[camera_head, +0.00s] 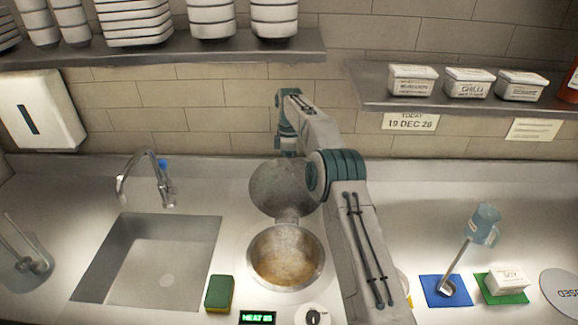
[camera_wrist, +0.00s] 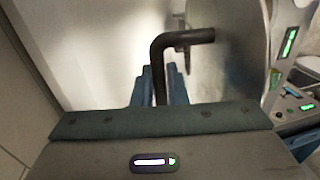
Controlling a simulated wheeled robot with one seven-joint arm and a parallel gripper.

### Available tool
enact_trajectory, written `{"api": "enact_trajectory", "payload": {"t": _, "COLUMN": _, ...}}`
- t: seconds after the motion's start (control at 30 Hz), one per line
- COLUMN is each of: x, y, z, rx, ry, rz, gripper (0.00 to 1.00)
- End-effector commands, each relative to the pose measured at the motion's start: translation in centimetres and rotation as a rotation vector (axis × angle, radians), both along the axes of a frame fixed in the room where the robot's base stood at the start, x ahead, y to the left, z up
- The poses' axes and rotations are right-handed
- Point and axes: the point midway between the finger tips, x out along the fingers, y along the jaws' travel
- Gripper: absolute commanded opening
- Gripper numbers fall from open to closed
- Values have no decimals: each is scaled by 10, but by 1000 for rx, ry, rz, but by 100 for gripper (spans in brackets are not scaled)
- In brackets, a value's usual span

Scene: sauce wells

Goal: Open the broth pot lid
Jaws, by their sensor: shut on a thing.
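The broth pot (camera_head: 287,258) stands open on the counter, with brown broth visible inside. Its round grey lid (camera_head: 280,188) is tilted up, nearly upright, at the back of the pot. In the wrist view the lid (camera_wrist: 225,45) is at the upper right, with a dark bent handle (camera_wrist: 185,37) on it. My gripper (camera_wrist: 160,75) is shut on this handle, one blue finger on each side of the bar. In the head view my arm reaches over from the right to behind the lid, and the fingertips are hidden.
A sink (camera_head: 150,262) with a tap (camera_head: 150,178) lies left of the pot. A green and yellow sponge (camera_head: 219,293) and a knob (camera_head: 312,316) are near the front. A ladle (camera_head: 448,287) lies on a blue mat to the right. Shelves (camera_head: 190,48) overhang the back.

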Motion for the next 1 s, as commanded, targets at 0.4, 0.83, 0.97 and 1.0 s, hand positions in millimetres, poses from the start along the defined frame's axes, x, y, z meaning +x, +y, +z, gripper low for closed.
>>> {"api": "enact_trajectory", "payload": {"t": 0.4, "x": 0, "y": -3, "z": -9, "rx": -9, "ry": 6, "rz": -3, "gripper": 0}}
{"api": "enact_trajectory", "payload": {"t": 0.83, "x": 0, "y": -2, "z": -7, "rx": -7, "ry": 6, "rz": -1, "gripper": 34}}
{"api": "enact_trajectory", "payload": {"t": 0.97, "x": 1, "y": -2, "z": 8, "rx": -5, "ry": 0, "rz": -1, "gripper": 34}}
{"api": "enact_trajectory", "payload": {"t": 1.0, "x": 0, "y": -1, "z": 16, "rx": -4, "ry": -2, "rz": -1, "gripper": 34}}
